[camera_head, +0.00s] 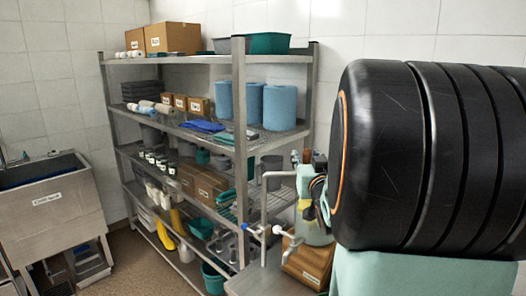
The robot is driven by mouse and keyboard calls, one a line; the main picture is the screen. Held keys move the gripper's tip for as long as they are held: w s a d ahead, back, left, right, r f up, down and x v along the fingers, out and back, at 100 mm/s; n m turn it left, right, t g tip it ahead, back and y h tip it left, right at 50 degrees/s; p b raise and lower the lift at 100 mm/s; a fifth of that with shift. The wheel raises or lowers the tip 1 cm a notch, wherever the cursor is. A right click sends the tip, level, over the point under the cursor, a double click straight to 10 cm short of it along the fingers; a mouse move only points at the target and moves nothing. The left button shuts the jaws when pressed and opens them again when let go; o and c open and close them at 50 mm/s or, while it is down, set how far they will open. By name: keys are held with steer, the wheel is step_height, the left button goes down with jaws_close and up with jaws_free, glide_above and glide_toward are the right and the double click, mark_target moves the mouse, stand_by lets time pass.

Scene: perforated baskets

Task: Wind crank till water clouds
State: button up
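No crank can be made out with certainty. Whether the vessel holds water, and whether that is clear or cloudy, cannot be told. A pale bent pipe (264,205) rises beside the vessel, with a blue-handled valve (246,227) low on its left. My gripper is not visible.
A metal shelf rack (240,130) with boxes, blue rolls and bins fills the middle. A steel sink (50,210) stands at left. Brown floor (125,262) is open between them. The far right is blocked by a large dark form close to the camera.

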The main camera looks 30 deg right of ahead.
steer(key=shift+w+d, duration=0.1)
steer(key=shift+w, duration=0.05)
jaws_close()
stand_by(0.4)
